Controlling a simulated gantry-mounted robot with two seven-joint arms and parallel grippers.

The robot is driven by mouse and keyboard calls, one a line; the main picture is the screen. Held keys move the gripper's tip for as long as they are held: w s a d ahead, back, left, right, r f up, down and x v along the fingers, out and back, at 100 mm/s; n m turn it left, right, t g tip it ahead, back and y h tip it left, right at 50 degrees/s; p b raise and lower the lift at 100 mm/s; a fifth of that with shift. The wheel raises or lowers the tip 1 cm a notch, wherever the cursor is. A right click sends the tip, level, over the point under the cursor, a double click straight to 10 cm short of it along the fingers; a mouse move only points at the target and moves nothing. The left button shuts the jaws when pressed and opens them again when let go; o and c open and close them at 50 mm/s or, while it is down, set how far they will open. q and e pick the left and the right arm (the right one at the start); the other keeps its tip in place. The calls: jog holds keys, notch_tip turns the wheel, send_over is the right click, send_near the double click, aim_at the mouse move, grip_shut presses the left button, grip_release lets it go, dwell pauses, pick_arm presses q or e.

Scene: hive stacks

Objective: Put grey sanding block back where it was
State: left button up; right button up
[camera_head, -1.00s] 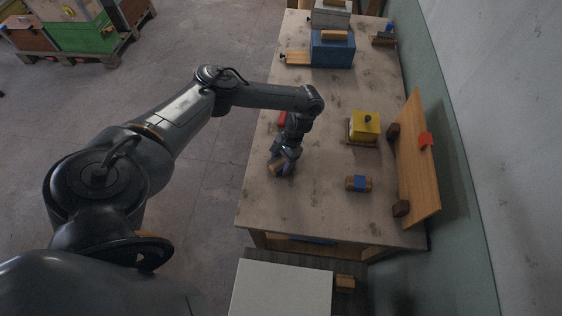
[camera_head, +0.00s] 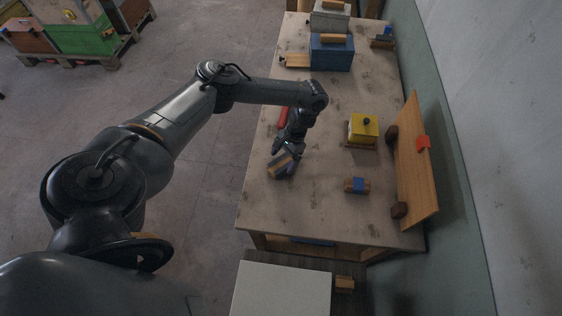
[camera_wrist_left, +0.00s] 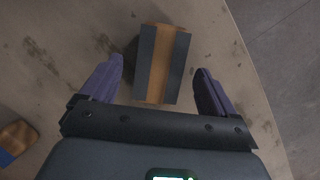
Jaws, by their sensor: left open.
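The grey sanding block (camera_head: 278,166), a wooden block with grey sides, is on the table (camera_head: 310,205) near its left edge. In the left wrist view the block (camera_wrist_left: 161,64) shows a brown middle strip between two dark grey bands. My left gripper (camera_head: 285,160) is at the block, pointing down. In the wrist view its fingers (camera_wrist_left: 159,78) are spread apart, one on each side of the block, with gaps between them and it. My right gripper is not in view.
A block with a blue band (camera_head: 357,185) lies to the right. A yellow box (camera_head: 363,130) and a leaning wooden board (camera_head: 415,170) stand along the right side. A red object (camera_head: 283,117) lies behind my gripper. The front middle of the table is clear.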

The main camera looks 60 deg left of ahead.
pick_arm(q)
jog(key=p+v, duration=0.3)
jog(key=v, duration=0.5)
jog(key=shift+r, duration=0.3)
jog(key=shift+w, duration=0.1)
